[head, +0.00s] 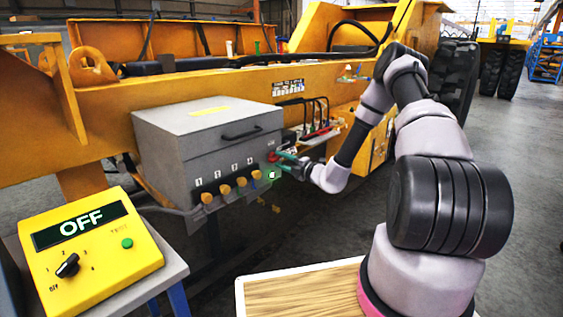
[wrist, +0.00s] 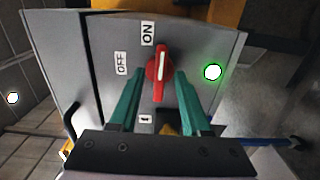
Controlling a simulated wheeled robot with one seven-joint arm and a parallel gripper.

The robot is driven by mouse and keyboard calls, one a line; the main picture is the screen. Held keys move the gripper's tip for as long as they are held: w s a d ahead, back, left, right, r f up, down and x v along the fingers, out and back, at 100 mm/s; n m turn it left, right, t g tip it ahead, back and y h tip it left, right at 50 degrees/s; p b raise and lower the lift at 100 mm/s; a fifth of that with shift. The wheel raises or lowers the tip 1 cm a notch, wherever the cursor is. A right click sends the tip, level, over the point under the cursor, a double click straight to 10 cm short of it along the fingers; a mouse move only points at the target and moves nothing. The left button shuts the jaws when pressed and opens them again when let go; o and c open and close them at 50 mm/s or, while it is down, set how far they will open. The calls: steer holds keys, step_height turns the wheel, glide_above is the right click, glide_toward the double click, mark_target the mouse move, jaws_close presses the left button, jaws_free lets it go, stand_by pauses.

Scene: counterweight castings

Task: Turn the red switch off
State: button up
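The red switch (wrist: 158,76) is a rotary knob with a white line on the end face of a grey box (head: 180,150). In the wrist view its line points up, near the ON label (wrist: 147,33); the OFF label (wrist: 122,63) is to its left. In the head view the switch (head: 272,156) is small and partly hidden by my gripper. My gripper (wrist: 158,80) is open, with one teal finger on each side of the knob and a visible gap to each. It also shows at the box's right end in the head view (head: 284,161).
A green lamp (wrist: 212,72) glows right of the switch. Several orange knobs (head: 225,188) line the box's front. A yellow control unit (head: 90,255) reading OFF stands at the left. Cables and levers (head: 318,125) lie behind my gripper on the yellow machine frame (head: 110,105).

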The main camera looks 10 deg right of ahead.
jaws_close()
steer(key=shift+n, duration=0.3)
steer(key=n, duration=0.3)
steer(key=shift+n, duration=0.4)
steer(key=n, duration=0.9)
steer(key=shift+n, duration=2.2)
